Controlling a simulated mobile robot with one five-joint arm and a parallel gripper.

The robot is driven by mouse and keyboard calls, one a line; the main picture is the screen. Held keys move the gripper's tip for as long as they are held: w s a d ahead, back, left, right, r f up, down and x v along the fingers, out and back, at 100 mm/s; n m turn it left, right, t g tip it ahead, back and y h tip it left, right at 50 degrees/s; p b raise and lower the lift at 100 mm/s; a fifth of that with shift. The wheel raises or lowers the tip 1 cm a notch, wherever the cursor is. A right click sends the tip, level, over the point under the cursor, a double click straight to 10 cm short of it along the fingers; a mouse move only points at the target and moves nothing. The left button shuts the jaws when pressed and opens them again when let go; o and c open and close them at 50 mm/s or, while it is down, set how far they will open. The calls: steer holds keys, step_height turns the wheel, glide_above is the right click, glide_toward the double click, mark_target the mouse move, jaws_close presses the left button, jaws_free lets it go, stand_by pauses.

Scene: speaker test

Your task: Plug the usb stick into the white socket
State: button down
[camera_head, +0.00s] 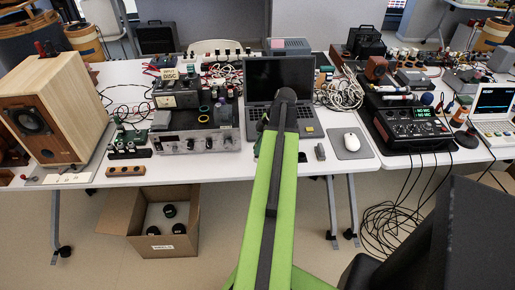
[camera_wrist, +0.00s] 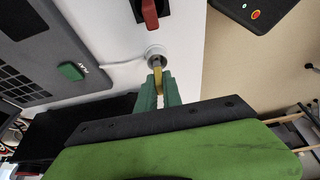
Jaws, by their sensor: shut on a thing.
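In the wrist view, my gripper (camera_wrist: 158,88) has its green fingers shut on a narrow yellow piece (camera_wrist: 158,78), which I take to be the usb stick. The stick's far end points at the round white socket (camera_wrist: 156,50), where a grey part shows at the ring. They overlap in this view, and I cannot tell whether the stick is inside the socket or just in front of it. A white cable runs left from the socket. In the head view, my green arm hides the socket and the stick.
A red item (camera_wrist: 150,12) is just beyond the socket. A white mouse (camera_head: 351,141) lies on a grey pad.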

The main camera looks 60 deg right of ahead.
steer(key=shift+f+b, duration=0.55)
steer(key=shift+f, duration=0.1)
stand_by(0.3)
steer(key=c, duration=1)
jaws_free()
steer(key=shift+r, duration=0.15)
step_height(320, 180, up, 5)
steer(key=p, duration=0.5)
